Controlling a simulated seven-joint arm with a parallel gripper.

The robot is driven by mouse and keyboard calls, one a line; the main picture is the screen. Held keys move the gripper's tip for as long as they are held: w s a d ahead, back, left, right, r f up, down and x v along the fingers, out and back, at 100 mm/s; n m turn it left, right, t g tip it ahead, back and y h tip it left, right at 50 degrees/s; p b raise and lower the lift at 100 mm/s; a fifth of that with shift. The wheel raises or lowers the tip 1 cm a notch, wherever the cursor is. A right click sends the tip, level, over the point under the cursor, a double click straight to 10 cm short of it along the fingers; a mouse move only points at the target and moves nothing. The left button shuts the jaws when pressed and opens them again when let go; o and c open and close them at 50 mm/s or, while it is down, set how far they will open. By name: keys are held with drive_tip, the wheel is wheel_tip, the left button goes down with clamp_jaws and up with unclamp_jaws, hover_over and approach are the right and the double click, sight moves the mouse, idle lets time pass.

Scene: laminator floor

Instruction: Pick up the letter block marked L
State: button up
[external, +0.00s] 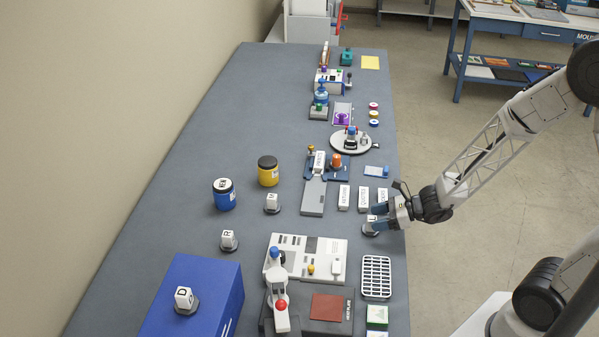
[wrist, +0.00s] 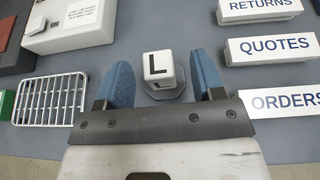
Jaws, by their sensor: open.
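The letter block marked L (wrist: 159,66) is a white cube with a black L, on a dark grey angular base (wrist: 164,92). In the wrist view it sits between the two blue fingers of my gripper (wrist: 165,80), with a gap on each side. In the external view the L block (external: 371,219) stands near the table's right edge, partly hidden by my gripper (external: 380,216). My gripper is open and low around the block, holding nothing.
A white grid rack (wrist: 50,99) lies left of the block in the wrist view. White label blocks QUOTES (wrist: 270,47), RETURNS (wrist: 262,8) and ORDERS (wrist: 284,102) lie to the right. Other letter blocks, D (external: 185,298) and R (external: 228,239), stand farther left in the external view.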

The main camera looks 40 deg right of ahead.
sight(373, 218)
drive_tip(key=shift+x, duration=1.9)
drive_tip(key=shift+a+r, duration=0.1)
clamp_jaws()
drive_tip(key=shift+r, duration=0.1)
drive_tip(key=shift+r, duration=0.7)
wheel_tip(373, 218, up, 2)
drive_tip(key=shift+r, duration=0.1)
drive_tip(key=s+d+r, duration=0.1)
drive_tip(key=s+d, duration=0.3)
drive_tip(key=s, duration=1.1)
drive_tip(key=shift+s+d, duration=0.25)
drive_tip(key=shift+r, duration=0.1)
